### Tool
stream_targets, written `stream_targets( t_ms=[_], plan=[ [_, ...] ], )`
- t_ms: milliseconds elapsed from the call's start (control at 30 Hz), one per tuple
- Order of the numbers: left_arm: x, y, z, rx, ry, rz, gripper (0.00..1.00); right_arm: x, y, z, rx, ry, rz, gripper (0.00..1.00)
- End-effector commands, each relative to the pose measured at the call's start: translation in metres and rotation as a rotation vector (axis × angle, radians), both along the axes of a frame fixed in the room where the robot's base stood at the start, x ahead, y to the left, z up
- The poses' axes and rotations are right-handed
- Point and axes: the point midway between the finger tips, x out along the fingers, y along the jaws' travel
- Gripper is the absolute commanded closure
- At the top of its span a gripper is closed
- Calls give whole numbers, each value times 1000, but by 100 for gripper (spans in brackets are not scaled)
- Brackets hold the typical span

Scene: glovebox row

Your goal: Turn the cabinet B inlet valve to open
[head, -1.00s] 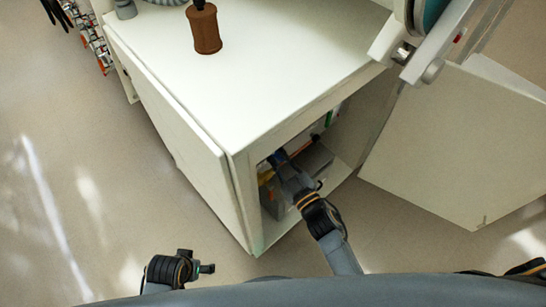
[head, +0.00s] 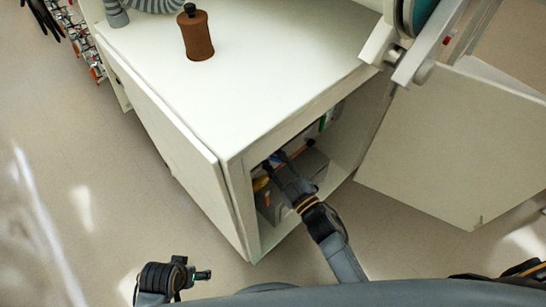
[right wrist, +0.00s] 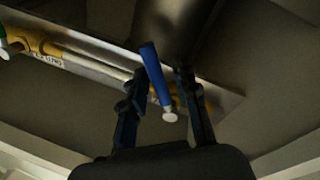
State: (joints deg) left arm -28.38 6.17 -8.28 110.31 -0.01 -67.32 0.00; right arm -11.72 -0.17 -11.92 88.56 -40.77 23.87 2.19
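A valve lever with a blue handle and a pale round end (right wrist: 157,80) sits on a yellow-fitted pipe inside the open cabinet. I cannot read which valve it is. My right gripper (right wrist: 160,88) is open in the right wrist view, with one finger on each side of the blue handle. The left finger looks close to the handle; contact is unclear. In the head view, my right gripper (head: 280,160) reaches into the cabinet opening, partly in shadow.
The white cabinet (head: 250,75) has its door (head: 455,150) swung open to the right. A brown cylinder with a black knob (head: 197,36) stands on top. In the right wrist view, a green-handled lever (right wrist: 3,42) and a labelled pipe (right wrist: 49,60) lie to the left.

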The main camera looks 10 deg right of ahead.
Motion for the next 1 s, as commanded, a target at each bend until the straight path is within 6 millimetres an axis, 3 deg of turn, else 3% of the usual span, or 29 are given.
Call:
stream_targets(
  t_ms=[367,800,1000],
  plan=[
    [-2,1,0,1,2,1,21,-3,-2,2,3,-4,0,64],
    [-1,1,0,0,1,0,21,-78,-40,-9,1,0,-1,64],
    [-1,0,0,0,1,0,21,-101,-51,-12,2,-1,0,64]
  ],
)
